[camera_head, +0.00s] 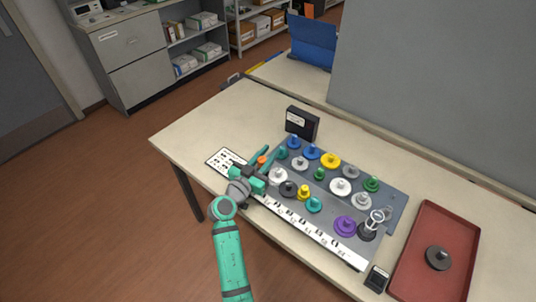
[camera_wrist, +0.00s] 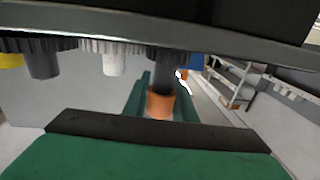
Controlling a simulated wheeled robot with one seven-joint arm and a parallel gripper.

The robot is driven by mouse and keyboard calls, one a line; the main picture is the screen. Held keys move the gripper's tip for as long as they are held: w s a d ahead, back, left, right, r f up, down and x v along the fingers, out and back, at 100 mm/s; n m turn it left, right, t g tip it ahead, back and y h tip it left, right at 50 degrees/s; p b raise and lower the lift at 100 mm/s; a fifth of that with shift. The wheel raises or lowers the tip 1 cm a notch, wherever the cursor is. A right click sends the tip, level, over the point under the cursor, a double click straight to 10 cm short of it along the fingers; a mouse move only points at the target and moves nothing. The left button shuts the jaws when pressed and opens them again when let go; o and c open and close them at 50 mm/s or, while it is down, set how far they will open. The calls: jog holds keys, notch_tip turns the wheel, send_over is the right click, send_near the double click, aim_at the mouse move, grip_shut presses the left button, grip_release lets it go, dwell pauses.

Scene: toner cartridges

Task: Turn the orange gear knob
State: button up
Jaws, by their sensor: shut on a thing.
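The orange knob (camera_head: 262,160) is at the left end of the grey gear panel (camera_head: 325,220), among several coloured gears. In the wrist view the orange knob (camera_wrist: 160,103) is at the end of a dark post, between two green fingers. My gripper (camera_head: 260,165) is shut on the knob; its green fingers are on either side of it. It also shows in the wrist view (camera_wrist: 160,98). The panel and gears appear along the top of that view. The gear under the knob is mostly hidden by my gripper in the head view.
A black box (camera_head: 302,122) stands behind the panel. A dotted white card (camera_head: 224,160) lies at its left. A red tray (camera_head: 461,227) with a dark round part (camera_head: 438,257) is at right, beside a small black device (camera_head: 377,278). Bare table lies at the left (camera_head: 195,130).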

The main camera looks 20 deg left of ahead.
jog(key=shift+f, duration=0.1)
jog(key=o, duration=1)
jog(key=shift+o, duration=0.2)
